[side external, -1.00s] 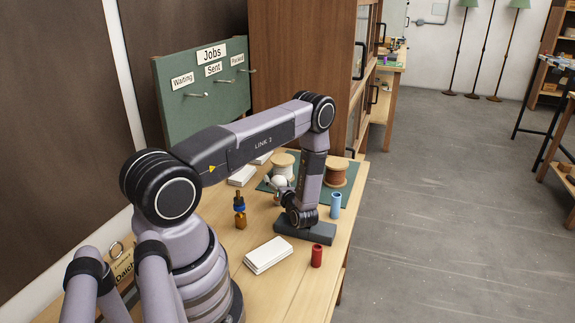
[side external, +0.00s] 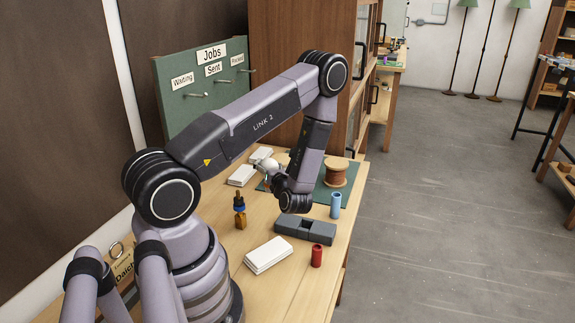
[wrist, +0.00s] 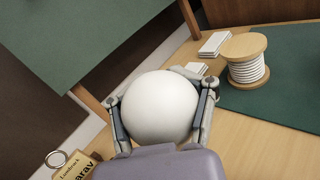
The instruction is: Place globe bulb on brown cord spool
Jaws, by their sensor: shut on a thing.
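My gripper (wrist: 161,115) is shut on the white globe bulb (wrist: 158,106), with one finger on each side of it in the wrist view. In the side view the bulb (side external: 269,168) is partly hidden by my gripper and shows as a pale round shape above the bench. The brown cord spool (side external: 336,172) stands upright on the green mat (side external: 334,199), to the right of my gripper. The brown spool cannot be seen in the wrist view. A spool of white cord (wrist: 246,62) stands on the mat in the wrist view; in the side view my arm mostly hides it.
A grey slotted block (side external: 305,228), a blue cylinder (side external: 335,205) and a red cylinder (side external: 316,256) stand near the bench's right edge. A dropper bottle (side external: 239,212) and white card stack (side external: 268,255) are nearer my base. The Jobs board (side external: 203,90) rises behind.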

